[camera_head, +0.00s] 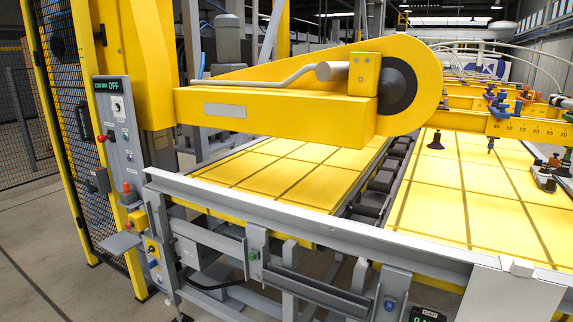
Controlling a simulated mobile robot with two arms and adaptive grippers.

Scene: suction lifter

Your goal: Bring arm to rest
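A large yellow arm (275,112) reaches across the upper middle of the view, over the near end of the machine. It looks about level. Its right end is a broad rounded head with a dark round hub (397,85). A grey bar handle (270,78) runs along its side to a grey cylinder. The arm's left end meets a tall yellow column (148,65). A grey control panel (120,140) on the left carries a green display that ends in "OFF", with knobs and a red button. Neither of my grippers is in view.
A grey rail (300,222) crosses in front of yellow panelled beds (285,175). A yellow beam with numbers (530,128) and dark suction cups (435,142) stands at the right. A mesh fence (25,125) is at the left. Bare floor (45,260) shows lower left.

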